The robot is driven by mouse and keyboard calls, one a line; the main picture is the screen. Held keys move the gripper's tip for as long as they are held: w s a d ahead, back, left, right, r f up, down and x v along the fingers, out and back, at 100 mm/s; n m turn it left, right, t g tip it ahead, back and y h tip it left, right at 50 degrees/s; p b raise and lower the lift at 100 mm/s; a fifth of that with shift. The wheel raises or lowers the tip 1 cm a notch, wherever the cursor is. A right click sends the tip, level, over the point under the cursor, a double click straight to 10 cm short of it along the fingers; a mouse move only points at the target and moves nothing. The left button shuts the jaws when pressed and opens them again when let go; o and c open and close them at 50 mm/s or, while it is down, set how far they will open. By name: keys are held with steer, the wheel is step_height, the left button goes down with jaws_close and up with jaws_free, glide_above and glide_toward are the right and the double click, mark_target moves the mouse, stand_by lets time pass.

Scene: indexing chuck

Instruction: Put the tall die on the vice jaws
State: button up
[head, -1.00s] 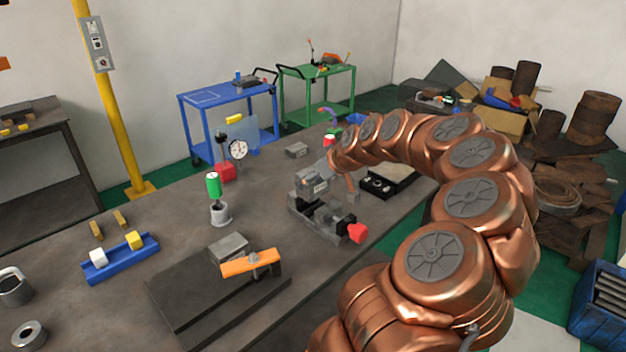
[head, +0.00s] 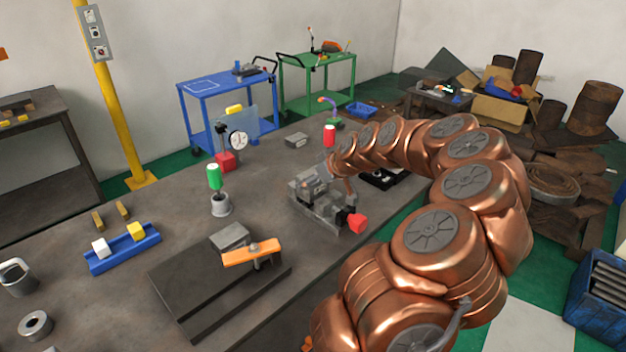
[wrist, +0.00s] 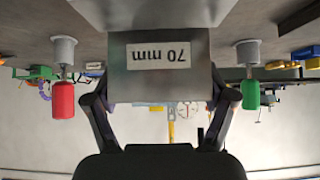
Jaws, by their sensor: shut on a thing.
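The tall die, a grey block with an upside-down "70 mm" label, fills the upper middle of the wrist view (wrist: 148,75). My gripper (wrist: 158,88) has one finger on each side of it and is shut on it. In the head view the vice (head: 331,217), grey with a red handle end, stands on the bench. The die (head: 312,182) shows small and grey at the vice jaws, in front of my arm's end. My arm hides part of this spot. I cannot tell whether the die touches the jaws.
A red-topped piece (head: 329,135) and a green-topped piece (head: 214,178) stand near the vice. A dial gauge (head: 238,142) is behind. A dark plate with an orange clamp (head: 252,252) lies in front left. A blue rack (head: 122,249) is farther left. Bare bench lies between them.

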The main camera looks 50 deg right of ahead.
steer(key=shift+f+b, duration=0.25)
steer(key=shift+b, duration=0.15)
steer(key=o, duration=1.7)
steer(key=shift+r, duration=0.1)
